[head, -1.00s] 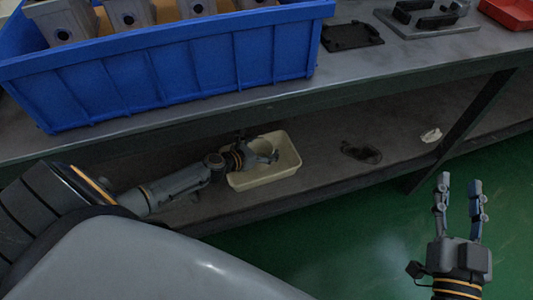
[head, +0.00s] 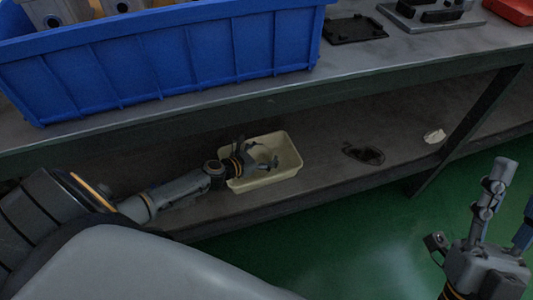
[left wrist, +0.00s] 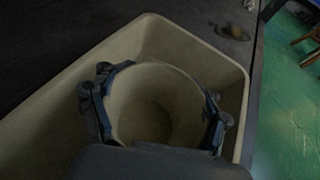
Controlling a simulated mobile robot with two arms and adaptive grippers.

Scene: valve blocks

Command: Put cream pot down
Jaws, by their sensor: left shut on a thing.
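The cream pot (left wrist: 150,82) is round and hollow, and its open mouth faces my left wrist camera. My left gripper (head: 259,153) is shut on it, with one finger on each side of its wall. Both are inside a cream rectangular tray (head: 284,174), whose rim also shows in the left wrist view (left wrist: 197,42). I cannot tell whether the pot's base touches the tray floor. In the head view the pot is mostly hidden by the gripper. My right gripper (head: 512,188) is open and empty at the lower right, above the green floor.
The tray stands on a grey lower shelf (head: 315,182) under the bench top. A dark object (head: 364,154) and a small white piece (head: 434,136) lie to its right. A blue bin (head: 200,62) stands on the bench above.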

